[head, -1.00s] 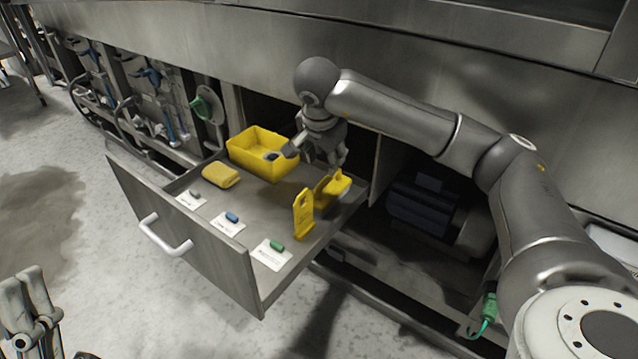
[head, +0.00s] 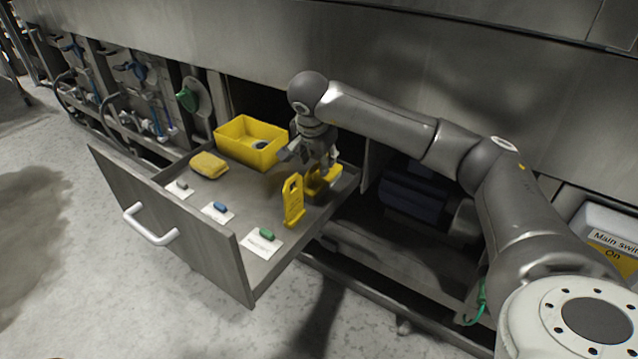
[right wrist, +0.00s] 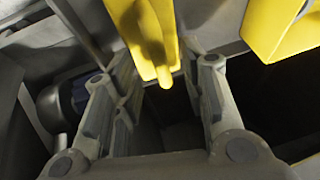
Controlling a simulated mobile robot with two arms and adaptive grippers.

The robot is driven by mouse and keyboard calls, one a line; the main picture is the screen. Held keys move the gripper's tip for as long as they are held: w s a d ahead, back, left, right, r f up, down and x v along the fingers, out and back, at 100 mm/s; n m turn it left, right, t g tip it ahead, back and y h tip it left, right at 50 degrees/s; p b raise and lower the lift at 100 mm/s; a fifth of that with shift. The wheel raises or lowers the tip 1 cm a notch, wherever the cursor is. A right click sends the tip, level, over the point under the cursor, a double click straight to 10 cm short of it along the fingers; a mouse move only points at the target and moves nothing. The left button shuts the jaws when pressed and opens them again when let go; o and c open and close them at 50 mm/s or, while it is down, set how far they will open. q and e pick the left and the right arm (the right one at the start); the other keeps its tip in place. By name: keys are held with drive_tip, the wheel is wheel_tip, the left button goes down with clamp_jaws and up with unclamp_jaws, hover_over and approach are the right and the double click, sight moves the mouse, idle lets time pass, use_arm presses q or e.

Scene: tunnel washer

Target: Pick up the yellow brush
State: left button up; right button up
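My right gripper (head: 316,165) is low over the right part of the open drawer, pointing down. In the right wrist view its two fingers (right wrist: 160,92) stand wide apart. A yellow piece with a narrow, handle-like end (right wrist: 145,40) lies just beyond and partly between the fingertips; no grip on it shows. In the head view this yellow piece (head: 322,183) is partly hidden by the gripper; it may be the brush, but its bristles do not show. A yellow block (head: 208,165) lies at the drawer's left. My left gripper is not in view.
The drawer (head: 254,257) also holds a yellow bin (head: 230,148), an upright yellow plate with a hole (head: 293,205), and small grey, blue and green pieces on white cards. The cabinet wall (head: 420,75) rises behind. Open floor lies at the front left.

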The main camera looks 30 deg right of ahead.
drive_tip(key=x, duration=0.2)
drive_tip(key=shift+w+d+f+b, duration=0.1)
drive_tip(key=shift+f+b, duration=0.2)
drive_tip(key=shift+f, duration=0.05)
drive_tip(key=shift+r, duration=0.1)
drive_tip(key=shift+c, duration=0.5)
clamp_jaws()
